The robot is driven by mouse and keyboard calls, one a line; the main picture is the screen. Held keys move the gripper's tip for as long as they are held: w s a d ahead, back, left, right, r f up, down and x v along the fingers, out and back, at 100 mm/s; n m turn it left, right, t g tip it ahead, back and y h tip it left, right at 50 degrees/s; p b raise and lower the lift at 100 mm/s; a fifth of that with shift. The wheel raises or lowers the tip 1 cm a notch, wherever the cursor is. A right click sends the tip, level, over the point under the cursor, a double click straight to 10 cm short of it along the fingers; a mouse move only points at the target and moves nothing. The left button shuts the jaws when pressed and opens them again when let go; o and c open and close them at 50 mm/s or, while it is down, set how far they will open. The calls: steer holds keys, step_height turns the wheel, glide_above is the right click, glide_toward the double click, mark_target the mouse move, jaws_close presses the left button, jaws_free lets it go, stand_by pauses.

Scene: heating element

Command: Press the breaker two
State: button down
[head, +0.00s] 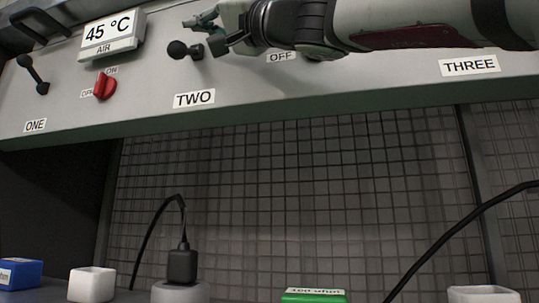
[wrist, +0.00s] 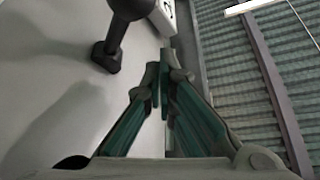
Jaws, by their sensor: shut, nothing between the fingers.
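The breaker two lever (head: 186,50) is a black ball-ended switch on the grey panel, above the TWO label (head: 194,99). It also shows large at the top left of the wrist view (wrist: 108,55). My gripper (head: 195,22) is beside and slightly above the lever's ball in the head view, with its arm coming from the right. In the wrist view the green fingers (wrist: 162,75) are closed together and empty, to the right of the lever. I cannot tell whether they touch it; a gap shows between them in the wrist view.
Breaker one's lever (head: 33,74) is at the left. A red knob (head: 105,86) sits under the 45 °C display (head: 111,33). The THREE label (head: 470,65) is at the right. Below the panel are a grid wall, a black plug (head: 182,266), white boxes (head: 91,285) and a green block (head: 314,296).

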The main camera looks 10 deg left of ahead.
mark_target(184, 52)
step_height(184, 52, down, 3)
steer(key=n+g+b, duration=0.2)
steer(key=n+b, duration=0.1)
steer(key=n+g+y+b, duration=0.1)
steer(key=n+g+b, duration=0.1)
steer(key=n+b, duration=0.2)
steer(key=shift+r+n+g+y, duration=0.1)
steer(key=shift+n+g+y, duration=0.2)
steer(key=shift+b, duration=0.3)
